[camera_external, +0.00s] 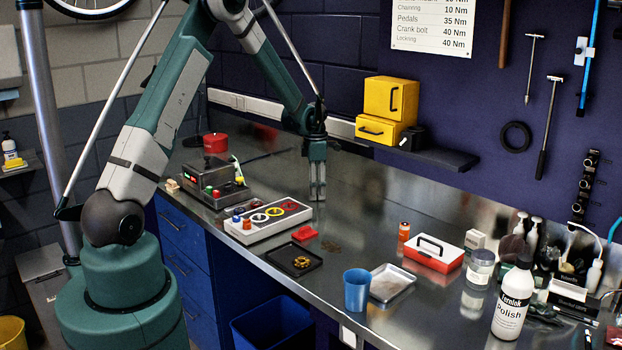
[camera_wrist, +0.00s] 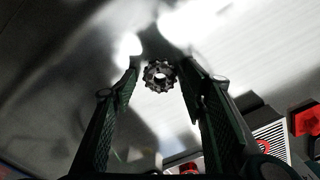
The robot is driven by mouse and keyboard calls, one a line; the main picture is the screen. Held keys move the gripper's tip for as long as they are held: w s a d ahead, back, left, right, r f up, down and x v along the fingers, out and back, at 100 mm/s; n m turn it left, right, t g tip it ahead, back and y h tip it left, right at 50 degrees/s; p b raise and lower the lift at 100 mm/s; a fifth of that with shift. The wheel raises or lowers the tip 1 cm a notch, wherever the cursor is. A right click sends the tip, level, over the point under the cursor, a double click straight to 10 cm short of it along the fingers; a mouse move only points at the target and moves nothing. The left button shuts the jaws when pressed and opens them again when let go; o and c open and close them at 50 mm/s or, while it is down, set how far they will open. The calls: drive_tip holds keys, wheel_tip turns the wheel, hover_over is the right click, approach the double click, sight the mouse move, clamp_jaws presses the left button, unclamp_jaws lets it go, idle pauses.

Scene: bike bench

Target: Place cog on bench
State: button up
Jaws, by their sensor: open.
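A small dark cog (camera_wrist: 160,76) with a toothed rim and a centre hole shows in the wrist view, in the gap between my fingertips. It appears to lie on the shiny metal bench (camera_external: 385,222). I cannot tell its exact height or whether a finger touches it. My gripper (camera_external: 318,196) points down, with its tips low over the bench behind the grey tray of coloured rings. In the wrist view my gripper (camera_wrist: 158,74) is open, one finger on each side of the cog. I cannot make out the cog in the external view.
The ring tray (camera_external: 268,234) and a control box (camera_external: 213,180) stand left of my gripper. A black tray (camera_external: 293,272), blue cup (camera_external: 357,290), metal tray (camera_external: 388,292) and red-white box (camera_external: 436,256) stand toward the front and right. A shelf (camera_external: 440,153) juts out behind. Bare bench lies right of my gripper.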

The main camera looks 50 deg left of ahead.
drive_tip(key=shift+r, duration=0.15)
wheel_tip(320, 180, up, 12)
idle(0.7)
idle(0.8)
drive_tip(key=s+d+r+m+t, duration=0.3)
drive_tip(key=s+d+r+m, duration=1.1)
drive_tip(key=s+r, duration=0.45)
drive_tip(key=s+d+m+t, duration=0.1)
drive_tip(key=s+d+m, duration=0.2)
drive_tip(key=s+m, duration=0.2)
drive_tip(key=s+d+m+t, duration=0.1)
drive_tip(key=s+d+m, duration=0.2)
drive_tip(key=s, duration=0.7)
drive_tip(key=s+d+m+t, duration=0.2)
drive_tip(key=s+d+m, duration=0.1)
drive_tip(key=s+m, duration=0.4)
drive_tip(key=shift+s+d+f, duration=0.25)
drive_tip(key=shift+s+f, duration=0.2)
drive_tip(key=shift+s, duration=0.1)
